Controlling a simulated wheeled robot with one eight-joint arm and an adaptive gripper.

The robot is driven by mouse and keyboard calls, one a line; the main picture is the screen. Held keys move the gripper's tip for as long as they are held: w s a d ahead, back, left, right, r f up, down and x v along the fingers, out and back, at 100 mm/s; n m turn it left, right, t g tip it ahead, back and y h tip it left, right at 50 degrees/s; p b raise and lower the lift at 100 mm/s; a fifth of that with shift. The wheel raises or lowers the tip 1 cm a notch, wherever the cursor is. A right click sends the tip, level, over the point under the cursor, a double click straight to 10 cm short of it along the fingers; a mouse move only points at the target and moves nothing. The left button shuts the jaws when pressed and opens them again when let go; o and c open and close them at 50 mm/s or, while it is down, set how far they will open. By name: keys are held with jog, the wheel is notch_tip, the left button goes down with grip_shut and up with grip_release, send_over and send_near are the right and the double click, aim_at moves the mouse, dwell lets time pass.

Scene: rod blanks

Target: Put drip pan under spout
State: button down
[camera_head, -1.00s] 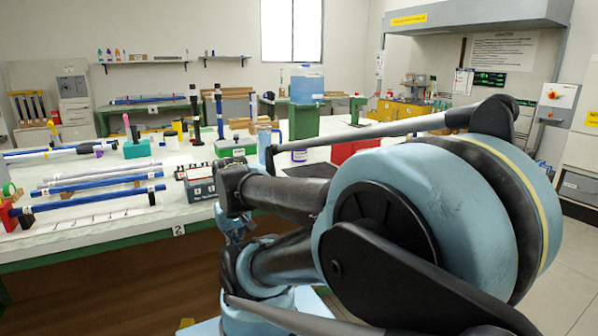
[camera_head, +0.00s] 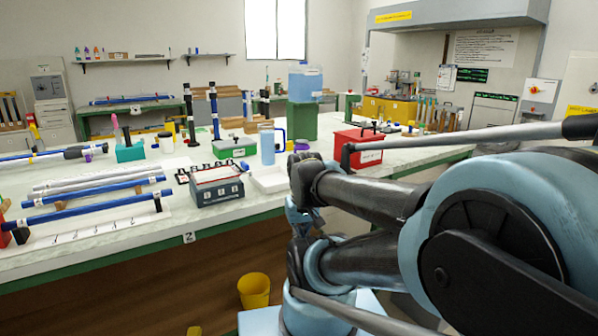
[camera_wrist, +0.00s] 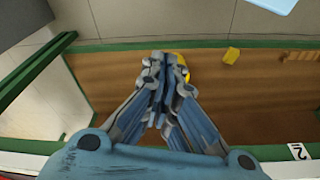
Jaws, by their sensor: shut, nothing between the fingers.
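A shallow white tray (camera_head: 284,183), which I take for the drip pan, lies near the front of the white-topped bench, partly hidden by my arm. The blue water tank (camera_head: 305,86) stands on a green stand (camera_head: 303,122) farther back. Its spout is too small to make out. My gripper (camera_wrist: 158,62) is shut and empty in the wrist view, pointing down over the brown bench front and floor area. It is apart from the tray. In the head view my arm hides the gripper's fingers.
A yellow bucket (camera_head: 254,291) stands below the bench edge, partly behind my fingers in the wrist view (camera_wrist: 183,66). A grey box (camera_head: 217,188), blue jug (camera_head: 267,143), green box (camera_head: 234,148) and red box (camera_head: 357,147) crowd the bench. Blue and silver rods lie left.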

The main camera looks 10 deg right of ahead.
jog(key=w+d+r+m+g, duration=0.1)
jog(key=w+d+r+m, duration=0.15)
jog(key=w+r, duration=0.5)
jog(key=w+d+r+m, duration=0.2)
jog(key=w+r+m, duration=0.2)
jog(key=w, duration=0.6)
jog(key=w+d+r+m+g, duration=0.1)
jog(key=w+d+r+m, duration=0.1)
jog(key=w+r+m, duration=0.5)
jog(key=w+d, duration=0.5)
jog(key=w, duration=0.8)
jog(key=shift+m, duration=0.45)
notch_tip(320, 180, down, 11)
jog(key=shift+a+r, duration=0.1)
jog(key=shift+a, duration=0.05)
jog(key=shift+s+a+r, duration=0.1)
jog(key=shift+s+a, duration=0.15)
jog(key=shift+a, duration=0.35)
jog(key=shift+s+a+r, duration=0.1)
jog(key=shift+s+a, duration=0.1)
jog(key=shift+a, duration=0.35)
jog(key=shift+s+a, duration=0.2)
jog(key=shift+a, duration=0.45)
